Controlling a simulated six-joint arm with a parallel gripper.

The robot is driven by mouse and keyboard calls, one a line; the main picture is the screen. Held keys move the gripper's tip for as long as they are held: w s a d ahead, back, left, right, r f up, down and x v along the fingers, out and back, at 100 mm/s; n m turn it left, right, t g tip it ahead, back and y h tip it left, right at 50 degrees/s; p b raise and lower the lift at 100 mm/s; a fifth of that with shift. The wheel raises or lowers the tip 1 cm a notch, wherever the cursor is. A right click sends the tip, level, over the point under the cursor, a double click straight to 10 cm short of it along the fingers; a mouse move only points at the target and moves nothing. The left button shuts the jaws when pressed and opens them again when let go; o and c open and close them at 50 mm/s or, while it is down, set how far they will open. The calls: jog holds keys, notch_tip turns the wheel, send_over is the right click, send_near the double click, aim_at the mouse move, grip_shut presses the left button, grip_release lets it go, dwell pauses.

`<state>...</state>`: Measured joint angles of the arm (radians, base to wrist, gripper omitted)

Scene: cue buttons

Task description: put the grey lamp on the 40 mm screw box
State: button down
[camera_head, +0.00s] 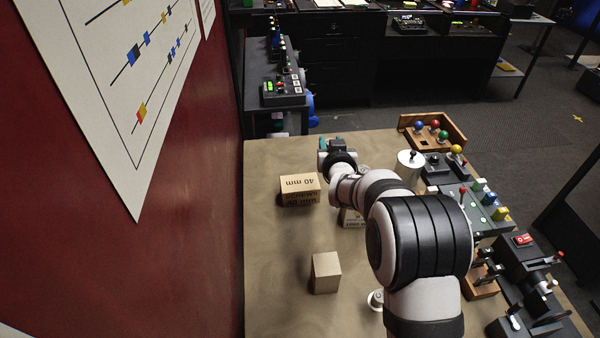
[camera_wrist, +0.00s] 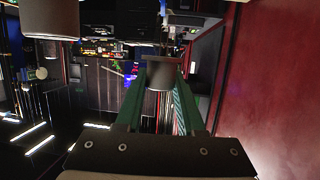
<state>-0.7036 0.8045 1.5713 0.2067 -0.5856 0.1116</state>
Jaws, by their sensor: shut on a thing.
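The 40 mm screw box (camera_head: 300,183) is a tan carton with printed text, standing on the left part of the table in the head view. My gripper (camera_head: 337,145) is beyond it and to its right, near the table's far edge, apart from the box. In the wrist view my gripper (camera_wrist: 160,85) has its green fingers shut on a small dark grey cylindrical thing (camera_wrist: 161,73), which looks like the grey lamp. The arm and wrist hide most of the held thing in the head view. The box's top shows nothing on it.
Another printed carton (camera_head: 352,219) is partly hidden under my arm. A plain tan block (camera_head: 326,273) stands nearer. A white canister (camera_head: 409,166), a wooden tray with coloured knobs (camera_head: 433,137) and switch panels line the right. A red wall (camera_head: 180,200) borders the left.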

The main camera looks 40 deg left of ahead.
jog(key=shift+s+a+f, duration=0.35)
jog(key=shift+a+f, duration=0.95)
jog(key=shift+f, duration=0.2)
jog(key=shift+s+a+f, duration=0.4)
jog(key=shift+a+f, duration=0.95)
jog(key=shift+f, duration=0.1)
jog(key=shift+s+a+f, duration=0.35)
jog(key=shift+a+f, duration=0.95)
jog(key=shift+f, duration=0.2)
jog(key=c, duration=0.5)
grip_release()
jog(key=shift+f, duration=0.15)
